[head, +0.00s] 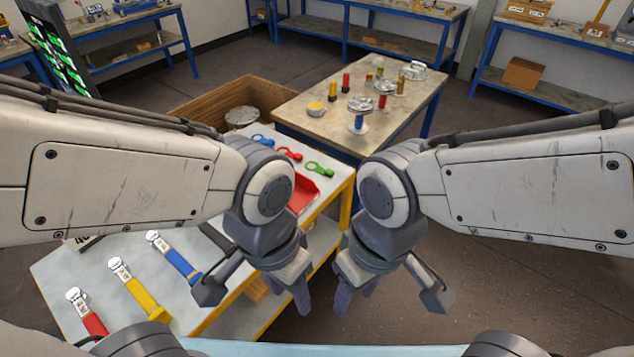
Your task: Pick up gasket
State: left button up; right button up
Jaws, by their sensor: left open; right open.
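Three flat ring-shaped pieces with tabs lie on the far part of the white-topped table: a blue one (262,140), a red one (290,154) and a green one (319,169). They look like gaskets, but I cannot tell for sure. My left gripper (292,292) points down over the near right edge of the white-topped table, well short of these pieces. My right gripper (355,290) hangs beside it, over the floor. Both are open, and nothing shows between their fingers.
Red, yellow (139,288) and blue (174,258) handled tools lie on the white-topped table (60,268). A red tray (303,192) lies partly behind my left arm. A wooden table (318,89) behind carries flanged vessels and coloured cylinders. A wooden crate (197,109) stands beside it.

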aim_at(330, 173)
jog(key=z, duration=0.85)
jog(key=i, duration=1.1)
jog(key=u, duration=0.75)
